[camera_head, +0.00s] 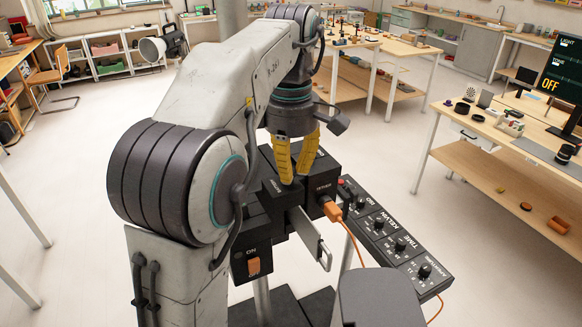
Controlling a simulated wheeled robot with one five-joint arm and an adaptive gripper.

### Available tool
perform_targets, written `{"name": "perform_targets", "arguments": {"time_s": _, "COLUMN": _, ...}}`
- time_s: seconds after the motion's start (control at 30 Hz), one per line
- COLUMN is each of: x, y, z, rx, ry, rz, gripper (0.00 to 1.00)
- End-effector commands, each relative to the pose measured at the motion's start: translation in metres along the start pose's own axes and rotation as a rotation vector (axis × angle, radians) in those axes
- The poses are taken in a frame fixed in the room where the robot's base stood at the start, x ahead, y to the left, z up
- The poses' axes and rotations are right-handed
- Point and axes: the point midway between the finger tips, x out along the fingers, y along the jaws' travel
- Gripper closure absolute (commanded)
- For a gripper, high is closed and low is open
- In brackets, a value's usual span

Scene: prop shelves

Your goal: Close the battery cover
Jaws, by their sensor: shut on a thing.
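A black boxy device (262,222) stands in the middle, below my arm. It has an orange switch marked ON and small white labels that are hard to read. My gripper (295,180) has yellow fingers pointing down at the top of the device. The fingers are shut on a dark part there, mostly hidden between them. I cannot tell whether this part is the battery cover. A grey plate (306,232) with a handle-like end sticks out of the device's front, below the fingertips.
An orange plug (332,210) with a cable sits at the device's right side. A black panel (390,240) with several dials extends to the right. A wooden table (480,125) with small objects and a screen reading OFF stands further right.

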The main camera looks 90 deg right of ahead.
Motion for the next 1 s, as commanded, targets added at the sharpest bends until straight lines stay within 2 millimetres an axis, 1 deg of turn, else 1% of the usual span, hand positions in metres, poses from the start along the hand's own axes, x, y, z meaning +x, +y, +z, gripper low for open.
{"name": "perform_targets", "arguments": {"time_s": 0.07, "x": 0.002, "y": -0.002, "z": -0.002, "rx": -0.001, "ry": 0.000, "rz": -0.006, "gripper": 1.00}}
{"name": "perform_targets", "arguments": {"time_s": 0.13, "x": 0.003, "y": -0.008, "z": -0.009, "rx": -0.003, "ry": 0.000, "rz": -0.007, "gripper": 1.00}}
{"name": "perform_targets", "arguments": {"time_s": 0.3, "x": 0.004, "y": -0.037, "z": -0.038, "rx": -0.008, "ry": 0.000, "rz": -0.005, "gripper": 1.00}}
{"name": "perform_targets", "arguments": {"time_s": 0.4, "x": 0.003, "y": -0.051, "z": -0.052, "rx": -0.006, "ry": 0.000, "rz": -0.007, "gripper": 1.00}}
{"name": "perform_targets", "arguments": {"time_s": 0.5, "x": 0.003, "y": -0.060, "z": -0.060, "rx": -0.004, "ry": -0.001, "rz": -0.007, "gripper": 1.00}}
{"name": "perform_targets", "arguments": {"time_s": 0.6, "x": 0.003, "y": -0.064, "z": -0.063, "rx": -0.001, "ry": -0.001, "rz": -0.009, "gripper": 1.00}}
{"name": "perform_targets", "arguments": {"time_s": 0.87, "x": 0.003, "y": -0.064, "z": -0.063, "rx": -0.001, "ry": -0.002, "rz": -0.013, "gripper": 1.00}}
{"name": "perform_targets", "arguments": {"time_s": 0.9, "x": 0.003, "y": -0.065, "z": -0.063, "rx": -0.001, "ry": -0.002, "rz": -0.013, "gripper": 0.82}}
{"name": "perform_targets", "arguments": {"time_s": 1.0, "x": 0.003, "y": -0.064, "z": -0.063, "rx": -0.001, "ry": -0.002, "rz": -0.012, "gripper": 0.73}}
